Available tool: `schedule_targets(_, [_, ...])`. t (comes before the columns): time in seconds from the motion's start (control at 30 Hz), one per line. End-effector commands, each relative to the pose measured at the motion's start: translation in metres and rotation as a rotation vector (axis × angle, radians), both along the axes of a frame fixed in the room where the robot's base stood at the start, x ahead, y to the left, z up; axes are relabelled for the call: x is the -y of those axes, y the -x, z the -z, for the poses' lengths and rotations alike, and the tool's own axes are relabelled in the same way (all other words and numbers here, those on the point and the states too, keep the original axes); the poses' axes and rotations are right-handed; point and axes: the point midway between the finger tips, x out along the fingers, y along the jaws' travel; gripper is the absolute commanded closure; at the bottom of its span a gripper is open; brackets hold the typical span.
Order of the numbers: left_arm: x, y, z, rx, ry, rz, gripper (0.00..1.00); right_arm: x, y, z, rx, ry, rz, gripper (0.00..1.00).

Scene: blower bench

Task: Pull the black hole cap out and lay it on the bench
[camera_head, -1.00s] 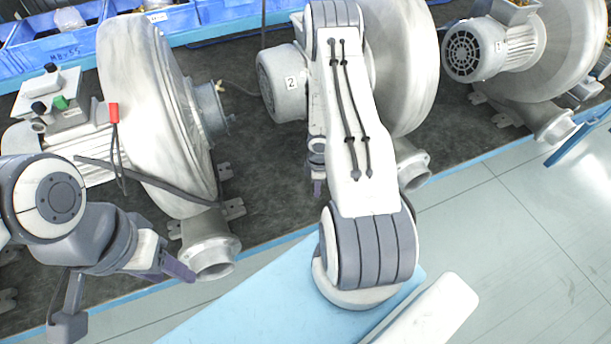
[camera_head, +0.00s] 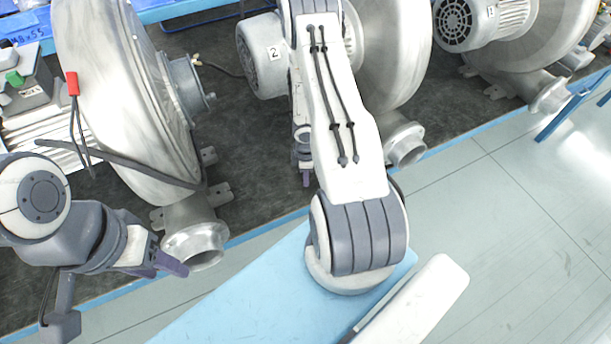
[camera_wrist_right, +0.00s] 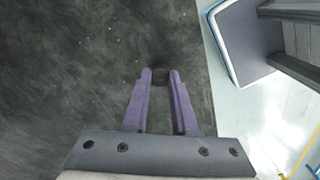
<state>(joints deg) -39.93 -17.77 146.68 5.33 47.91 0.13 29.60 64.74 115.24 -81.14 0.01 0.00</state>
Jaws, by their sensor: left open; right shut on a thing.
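The black hole cap (camera_wrist_right: 160,75) shows as a small dark shape between the purple fingertips in the right wrist view, over the dark bench mat (camera_wrist_right: 75,70). My right gripper (camera_wrist_right: 161,80) is shut on it. I cannot tell whether the cap touches the mat. In the head view my right gripper (camera_head: 305,178) is mostly hidden behind my own arm, over the bench near its front edge, and the cap is not visible there. My left gripper (camera_head: 172,264) is open and empty, by the outlet of the left blower (camera_head: 130,100).
A blower labelled 2 (camera_head: 395,60) stands behind my right arm, its outlet flange (camera_head: 405,145) toward the bench edge. Another blower (camera_head: 545,45) is at the right. Blue crates (camera_head: 28,28) sit at the back left. Bare dark mat lies between the left and middle blowers.

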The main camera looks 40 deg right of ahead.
Motion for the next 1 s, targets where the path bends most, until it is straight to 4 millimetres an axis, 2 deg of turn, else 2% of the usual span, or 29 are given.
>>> schedule_targets(0.23, [0.000, 0.000, 0.000, 0.000, 0.000, 0.000, 0.50, 0.000, 0.000, 0.000, 0.000, 0.000, 0.001, 1.00])
schedule_targets(0.27, [0.000, 0.000, 0.000, 0.000, 0.000, 0.000, 0.50, 0.001, 0.000, 0.000, 0.000, 0.000, 0.001, 0.67])
schedule_targets(0.33, [0.000, 0.000, 0.000, 0.000, 0.000, 0.000, 0.50, 0.001, 0.000, 0.000, 0.000, 0.000, 0.001, 0.40])
schedule_targets(0.73, [0.000, 0.000, -0.005, 0.000, 0.000, 0.000, 0.50, 0.001, 0.000, -0.005, 0.000, 0.000, 0.001, 0.39])
schedule_targets(0.87, [0.000, 0.000, -0.019, 0.000, 0.000, 0.000, 0.50, 0.001, 0.000, -0.020, 0.000, 0.000, 0.001, 0.39])
schedule_targets(1.0, [0.000, 0.000, -0.043, 0.000, 0.000, 0.001, 0.50, 0.001, 0.000, -0.044, 0.000, 0.000, 0.001, 0.39])
